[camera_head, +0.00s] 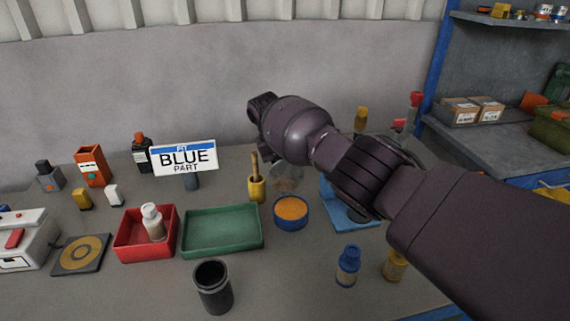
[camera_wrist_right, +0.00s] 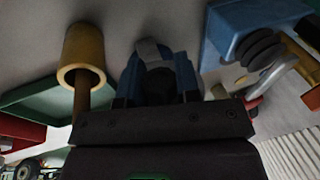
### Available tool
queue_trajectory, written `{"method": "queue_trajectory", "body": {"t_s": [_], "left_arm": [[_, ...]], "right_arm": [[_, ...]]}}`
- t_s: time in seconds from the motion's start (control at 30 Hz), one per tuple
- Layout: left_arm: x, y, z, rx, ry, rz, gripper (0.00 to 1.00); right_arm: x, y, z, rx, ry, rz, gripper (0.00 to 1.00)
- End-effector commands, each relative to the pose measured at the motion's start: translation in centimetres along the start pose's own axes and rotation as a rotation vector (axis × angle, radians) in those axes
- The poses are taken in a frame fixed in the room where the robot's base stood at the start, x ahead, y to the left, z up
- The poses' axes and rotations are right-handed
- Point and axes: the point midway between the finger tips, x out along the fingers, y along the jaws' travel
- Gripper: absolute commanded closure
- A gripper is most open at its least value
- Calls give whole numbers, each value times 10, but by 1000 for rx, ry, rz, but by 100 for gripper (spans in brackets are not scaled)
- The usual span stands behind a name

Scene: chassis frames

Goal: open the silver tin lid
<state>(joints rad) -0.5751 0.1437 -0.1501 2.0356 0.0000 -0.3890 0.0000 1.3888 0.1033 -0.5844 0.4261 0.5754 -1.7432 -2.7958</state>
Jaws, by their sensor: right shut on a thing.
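My right arm crosses the head view from the right, and its own links hide the gripper there. In the right wrist view my right gripper (camera_wrist_right: 158,82) has its two blue fingers shut on a dark and grey piece, which looks like the silver tin lid (camera_wrist_right: 152,53). Most of that piece is hidden between the fingers. In the head view a pale silvery round thing (camera_head: 286,178), probably the silver tin, shows partly below my wrist. I cannot tell whether lid and tin are apart. My left gripper is not in view.
A yellow holder (camera_head: 257,189) with a stick stands left of the silvery thing, and an orange-filled blue bowl (camera_head: 291,212) in front. A green tray (camera_head: 222,231), red bin (camera_head: 130,252) and black cup (camera_head: 212,287) lie left. A blue stand (camera_head: 345,214) is right.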

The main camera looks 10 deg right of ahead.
Motion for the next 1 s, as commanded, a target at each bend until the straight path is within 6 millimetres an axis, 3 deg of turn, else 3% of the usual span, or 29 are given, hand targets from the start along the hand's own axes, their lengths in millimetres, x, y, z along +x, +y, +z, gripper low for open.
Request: {"method": "queue_trajectory", "body": {"t_s": [0.67, 0.7, 0.87, 1.0], "left_arm": [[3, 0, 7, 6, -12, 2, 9], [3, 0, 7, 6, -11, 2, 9], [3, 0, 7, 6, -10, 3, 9], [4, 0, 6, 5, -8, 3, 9]], "right_arm": [[4, 1, -4, -17, 63, 0, 100], [4, 1, -4, -17, 63, 0, 68], [4, 1, -4, -17, 63, 0, 44], [4, 1, -4, -17, 63, 0, 44]]}}
